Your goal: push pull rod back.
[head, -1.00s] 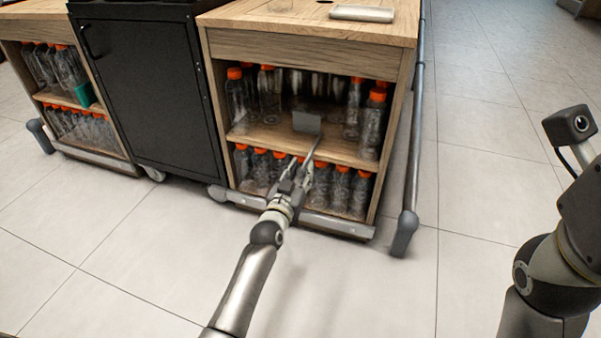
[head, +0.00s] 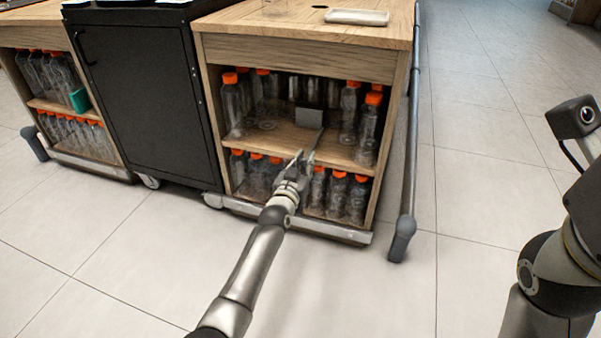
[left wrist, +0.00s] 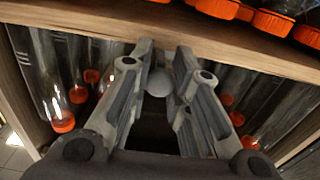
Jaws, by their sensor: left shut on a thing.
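The pull rod is a thin grey bar with a flat grey plate (head: 309,117) at its far end, on the upper shelf of the wooden cabinet. Its near part reaches out over the shelf edge to my left gripper (head: 305,162). My left gripper is shut on the rod, just in front of the shelf. In the left wrist view a rounded grey end (left wrist: 160,82) shows between the two fingers; the rest of the rod is hidden there. My right arm shows at the right edge, its gripper out of view.
Clear bottles with orange caps (head: 368,126) stand on both sides of the plate and on the lower shelf (head: 337,192). The cabinet (head: 300,52) has a grey rail (head: 411,150) along its right side. A black cabinet (head: 140,100) stands to the left. The front floor is open.

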